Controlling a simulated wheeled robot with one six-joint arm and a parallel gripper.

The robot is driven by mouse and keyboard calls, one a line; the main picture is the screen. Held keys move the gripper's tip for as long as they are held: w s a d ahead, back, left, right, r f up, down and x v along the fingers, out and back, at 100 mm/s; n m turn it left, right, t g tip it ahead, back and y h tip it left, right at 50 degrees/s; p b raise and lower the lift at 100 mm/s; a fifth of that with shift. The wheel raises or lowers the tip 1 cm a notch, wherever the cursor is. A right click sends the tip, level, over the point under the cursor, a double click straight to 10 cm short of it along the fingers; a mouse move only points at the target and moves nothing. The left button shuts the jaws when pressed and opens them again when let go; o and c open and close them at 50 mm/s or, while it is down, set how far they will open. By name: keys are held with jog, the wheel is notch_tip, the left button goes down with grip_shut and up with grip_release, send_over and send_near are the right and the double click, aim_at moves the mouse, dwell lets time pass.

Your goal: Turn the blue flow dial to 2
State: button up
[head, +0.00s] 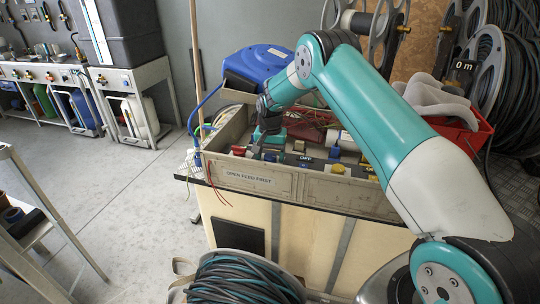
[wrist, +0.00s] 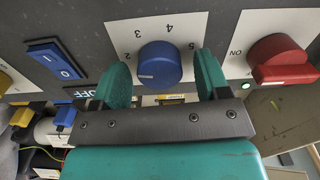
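The blue flow dial (wrist: 160,64) is a round knob on a white plate (wrist: 122,35) with numbers around it, in the middle of the wrist view. My gripper (wrist: 162,76) is open, with one teal finger on each side of the dial. Small gaps seem to show between the fingers and the dial. In the head view my gripper (head: 268,126) is over the left part of the panel box, and I cannot make out the dial there.
A blue rocker switch (wrist: 54,59) is to the left. The grey panel box (head: 250,180) stands on a bench. A blue hose reel (head: 258,66) is behind.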

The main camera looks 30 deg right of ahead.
aim_at(270, 155)
notch_tip(270, 155, up, 17)
jog(key=shift+r, duration=0.2)
dwell(0.3)
dwell(0.4)
